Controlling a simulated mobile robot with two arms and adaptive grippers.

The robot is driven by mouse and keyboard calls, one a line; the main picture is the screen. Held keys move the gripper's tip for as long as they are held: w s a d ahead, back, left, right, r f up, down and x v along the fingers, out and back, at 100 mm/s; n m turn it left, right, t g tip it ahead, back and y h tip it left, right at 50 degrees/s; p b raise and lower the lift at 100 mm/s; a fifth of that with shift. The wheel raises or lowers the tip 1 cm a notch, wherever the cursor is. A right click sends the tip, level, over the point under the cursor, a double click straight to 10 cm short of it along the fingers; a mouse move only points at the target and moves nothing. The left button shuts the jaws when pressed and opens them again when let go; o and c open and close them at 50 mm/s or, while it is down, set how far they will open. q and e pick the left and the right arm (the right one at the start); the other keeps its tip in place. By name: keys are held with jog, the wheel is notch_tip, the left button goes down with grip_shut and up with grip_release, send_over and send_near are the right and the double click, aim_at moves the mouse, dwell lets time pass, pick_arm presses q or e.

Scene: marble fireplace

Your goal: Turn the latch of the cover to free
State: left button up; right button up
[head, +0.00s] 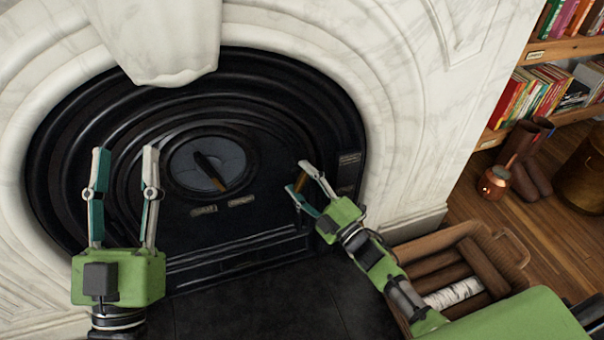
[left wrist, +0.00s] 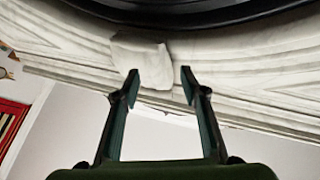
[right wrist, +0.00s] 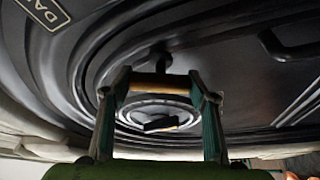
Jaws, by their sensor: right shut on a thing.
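The black fireplace cover (head: 285,115) fills the arched marble opening. The latch shows as a short brown handle (head: 301,181) at the cover's right side. My right gripper (head: 299,179) is shut on this handle. In the right wrist view the handle (right wrist: 160,81) lies crosswise between the fingertips, with a dark mount behind it. My left gripper (head: 126,151) is open and empty in front of the cover's left part. In the left wrist view its fingers (left wrist: 159,75) are spread apart, with pale marble beyond them.
A round grey dial (head: 181,162) with a dark bar knob (head: 210,171) sits at the cover's middle. A marble keystone (head: 165,40) juts out above. A log basket (head: 515,247) stands at lower right, with a bookshelf (head: 565,48) behind. The dark hearth (head: 250,310) is clear.

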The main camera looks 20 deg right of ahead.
jog(key=shift+w+d+r+n+p, duration=0.1)
jog(key=shift+d+r+n+p, duration=0.2)
jog(key=shift+n+p, duration=0.35)
pick_arm(q)
jog(key=w+f+g+y+p, duration=0.1)
jog(key=w+f+g+y, duration=0.15)
jog(key=f+g, duration=0.7)
pick_arm(e)
jog(key=shift+n+g, duration=0.4)
jog(key=shift+n, duration=0.35)
jog(key=shift+n+g+p, duration=0.5)
jog(key=shift+n+p, duration=0.5)
jog(key=shift+n, duration=0.1)
pick_arm(q)
jog(key=s+a+f+g+y, duration=0.1)
jog(key=s+a+f+g, duration=0.1)
jog(key=f, duration=0.5)
jog(key=s+a+f+g+y, duration=0.1)
jog(key=s+f, duration=0.1)
jog(key=f, duration=0.5)
jog(key=shift+s+a+f+n+g, duration=0.25)
jog(key=shift+a+f+n+g, duration=0.05)
jog(key=shift+a+f+g, duration=0.05)
pick_arm(e)
jog(key=shift+f, duration=0.1)
jog(key=o, duration=1.3)
pick_arm(q)
jog(key=shift+s+d+r, duration=0.1)
jog(key=shift+s+r, duration=0.15)
jog(key=shift+s, duration=0.05)
